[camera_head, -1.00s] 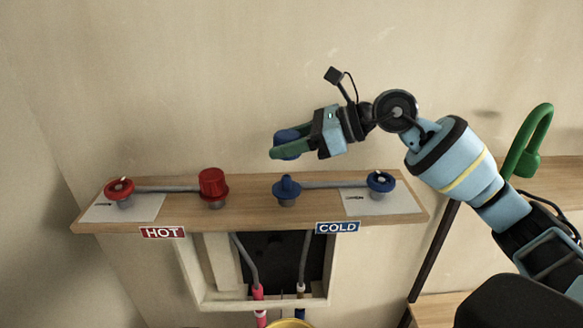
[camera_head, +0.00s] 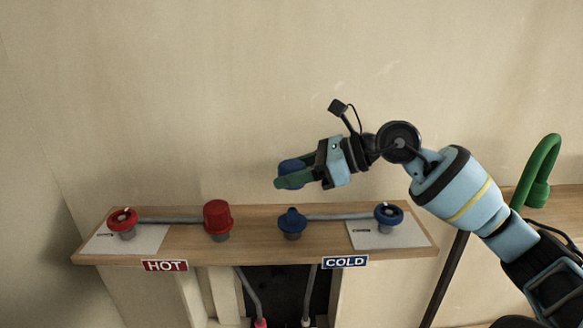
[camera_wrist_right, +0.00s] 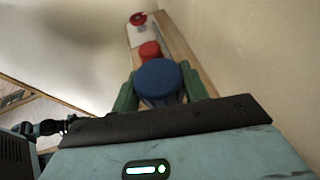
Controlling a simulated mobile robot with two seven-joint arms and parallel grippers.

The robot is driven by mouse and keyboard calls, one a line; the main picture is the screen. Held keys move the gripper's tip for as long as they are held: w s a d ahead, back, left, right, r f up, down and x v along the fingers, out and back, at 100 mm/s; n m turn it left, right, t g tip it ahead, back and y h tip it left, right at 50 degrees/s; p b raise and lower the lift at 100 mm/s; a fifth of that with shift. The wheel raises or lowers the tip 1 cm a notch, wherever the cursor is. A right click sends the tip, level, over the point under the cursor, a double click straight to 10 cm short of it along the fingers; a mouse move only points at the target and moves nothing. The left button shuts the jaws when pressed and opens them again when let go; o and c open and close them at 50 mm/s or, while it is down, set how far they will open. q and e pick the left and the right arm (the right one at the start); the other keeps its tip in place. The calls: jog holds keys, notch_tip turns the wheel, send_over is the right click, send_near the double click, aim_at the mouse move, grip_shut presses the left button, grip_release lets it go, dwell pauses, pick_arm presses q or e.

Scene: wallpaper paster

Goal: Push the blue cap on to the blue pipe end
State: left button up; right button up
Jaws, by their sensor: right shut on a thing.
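My right gripper (camera_head: 294,178) is shut on the blue cap (camera_head: 289,168) and holds it in the air above the shelf. In the right wrist view the round blue cap (camera_wrist_right: 158,77) sits between the two green fingers. The blue pipe end (camera_head: 292,222) stands upright on the wooden shelf, below the cap and apart from it. It is hidden in the right wrist view. My left gripper is not in view.
The wooden shelf (camera_head: 262,243) carries a red cap (camera_head: 217,215) on the hot pipe, a red valve (camera_head: 122,219) and a blue valve (camera_head: 388,214). HOT (camera_head: 165,265) and COLD (camera_head: 344,261) signs hang on its front edge. The wall stands close behind. A green curved object (camera_head: 541,170) is at the right.

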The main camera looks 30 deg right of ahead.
aim_at(293, 209)
jog(key=shift+f+b, duration=0.85)
jog(key=shift+f, duration=1.45)
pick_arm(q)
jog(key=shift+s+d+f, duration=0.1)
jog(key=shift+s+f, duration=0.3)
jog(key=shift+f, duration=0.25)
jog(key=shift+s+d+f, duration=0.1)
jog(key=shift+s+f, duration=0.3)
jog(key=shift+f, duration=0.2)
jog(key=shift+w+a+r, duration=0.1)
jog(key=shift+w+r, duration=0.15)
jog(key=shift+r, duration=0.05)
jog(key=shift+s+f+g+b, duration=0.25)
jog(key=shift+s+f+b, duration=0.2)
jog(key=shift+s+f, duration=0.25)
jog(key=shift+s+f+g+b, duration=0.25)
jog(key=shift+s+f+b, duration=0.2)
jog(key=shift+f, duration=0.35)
pick_arm(e)
jog(key=shift+f, duration=2.2)
jog(key=o, duration=1)
jog(key=shift+o, duration=0.2)
